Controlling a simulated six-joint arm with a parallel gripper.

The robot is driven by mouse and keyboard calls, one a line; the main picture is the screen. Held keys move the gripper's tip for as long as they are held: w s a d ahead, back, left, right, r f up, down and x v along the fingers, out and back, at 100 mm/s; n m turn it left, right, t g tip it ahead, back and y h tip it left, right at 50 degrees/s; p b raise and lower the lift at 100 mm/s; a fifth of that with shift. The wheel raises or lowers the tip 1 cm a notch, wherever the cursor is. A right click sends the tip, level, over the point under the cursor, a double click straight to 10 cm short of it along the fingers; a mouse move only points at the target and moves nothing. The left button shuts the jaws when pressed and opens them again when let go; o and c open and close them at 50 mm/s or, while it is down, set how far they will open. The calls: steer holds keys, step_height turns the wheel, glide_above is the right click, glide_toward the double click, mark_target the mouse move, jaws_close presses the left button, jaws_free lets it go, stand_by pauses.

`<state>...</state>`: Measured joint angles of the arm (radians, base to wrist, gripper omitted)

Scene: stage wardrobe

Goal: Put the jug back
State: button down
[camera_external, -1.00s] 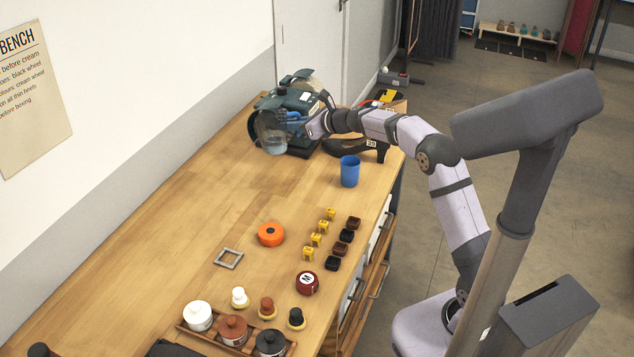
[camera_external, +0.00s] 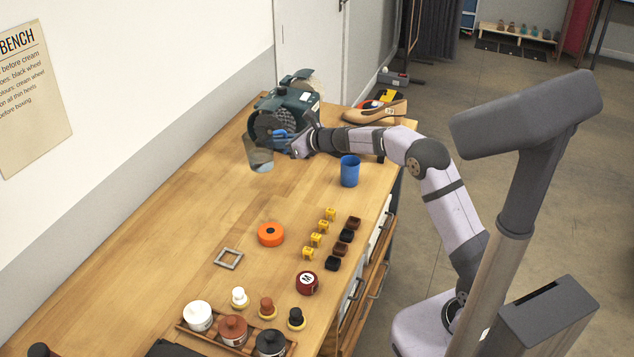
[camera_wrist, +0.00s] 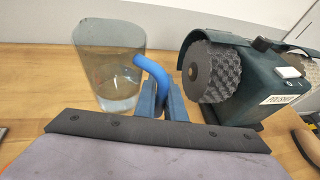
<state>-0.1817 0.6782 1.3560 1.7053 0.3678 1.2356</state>
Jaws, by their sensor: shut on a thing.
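The jug is clear with a blue handle. It shows in the external view (camera_external: 261,158) in front of the dark green polishing machine (camera_external: 288,104), and in the wrist view (camera_wrist: 105,70) at left. My gripper (camera_external: 284,142) is shut on the blue handle; in the wrist view my fingers (camera_wrist: 163,100) close around the handle's lower part. The jug looks upright or nearly so. I cannot tell whether its base touches the bench. The machine's grey wheel (camera_wrist: 213,72) is just right of the handle in the wrist view.
A blue cup (camera_external: 349,172) stands on the bench (camera_external: 190,210) near the right edge, close to my arm. A tan shoe (camera_external: 375,112) lies behind my arm. An orange round tin (camera_external: 270,235) and several small blocks are nearer. The bench left of the jug is clear.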

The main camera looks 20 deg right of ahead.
steer(key=shift+f+b, duration=1.4)
steer(key=shift+f, duration=3.75)
steer(key=shift+f, duration=0.15)
steer(key=c, duration=2.3)
jaws_free()
steer(key=shift+f, duration=0.1)
steer(key=o, duration=0.5)
steer(key=shift+c, duration=0.2)
steer(key=shift+r, duration=0.2)
steer(key=b+v, duration=0.2)
steer(key=v, duration=1)
steer(key=shift+b, duration=0.3)
steer(key=shift+s, duration=0.15)
